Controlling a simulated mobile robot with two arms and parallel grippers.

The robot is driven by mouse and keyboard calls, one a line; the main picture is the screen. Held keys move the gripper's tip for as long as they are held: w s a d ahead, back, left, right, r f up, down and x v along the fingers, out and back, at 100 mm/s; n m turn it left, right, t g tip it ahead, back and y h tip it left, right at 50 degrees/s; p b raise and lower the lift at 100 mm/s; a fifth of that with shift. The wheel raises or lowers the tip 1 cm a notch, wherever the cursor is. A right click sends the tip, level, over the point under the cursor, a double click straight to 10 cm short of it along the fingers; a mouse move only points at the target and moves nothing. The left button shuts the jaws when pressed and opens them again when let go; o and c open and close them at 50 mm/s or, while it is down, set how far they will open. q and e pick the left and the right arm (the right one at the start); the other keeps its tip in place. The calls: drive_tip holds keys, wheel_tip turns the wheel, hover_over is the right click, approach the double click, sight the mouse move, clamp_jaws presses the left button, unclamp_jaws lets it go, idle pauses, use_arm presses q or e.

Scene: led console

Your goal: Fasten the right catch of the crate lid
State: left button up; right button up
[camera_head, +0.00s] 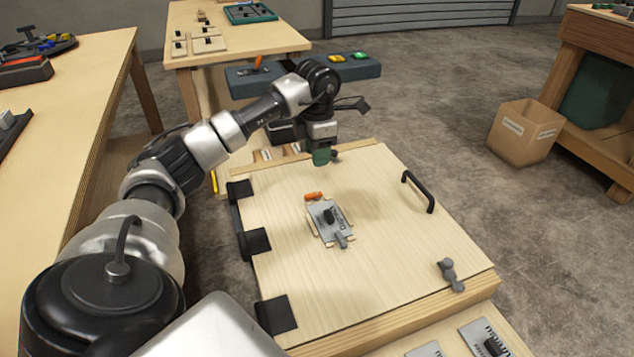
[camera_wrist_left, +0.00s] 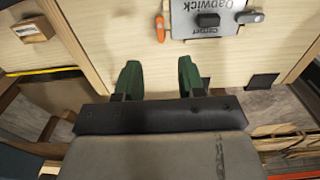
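The pale wooden crate lid (camera_head: 385,240) lies flat in the middle of the head view. A grey catch (camera_head: 450,275) with a knobbed lever sits near its front right corner; I cannot tell whether it is fastened. My left gripper (camera_head: 328,157) hangs over the lid's far edge, well away from that catch. In the left wrist view its two green fingers (camera_wrist_left: 160,78) are apart with nothing between them. A grey plate (camera_head: 326,222) with a black knob and an orange piece (camera_head: 313,196) is mid-lid; the plate (camera_wrist_left: 207,18) also shows in the wrist view. My right gripper is not in view.
A black handle (camera_head: 419,192) stands up on the lid's right side. Black hinges (camera_head: 255,242) line its left edge. A grey console (camera_head: 355,68) with coloured buttons stands behind. A cardboard box (camera_head: 525,133) is on the floor at right. Clear floor lies right of the lid.

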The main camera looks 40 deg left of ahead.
sight(317, 193)
use_arm(q)
wheel_tip(317, 193, down, 12)
drive_tip(key=shift+r+b, duration=0.25)
drive_tip(key=shift+b, duration=0.45)
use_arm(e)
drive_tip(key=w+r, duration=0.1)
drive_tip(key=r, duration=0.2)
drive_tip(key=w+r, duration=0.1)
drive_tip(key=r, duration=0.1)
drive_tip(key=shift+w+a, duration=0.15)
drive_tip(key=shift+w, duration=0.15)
use_arm(q)
clamp_jaws()
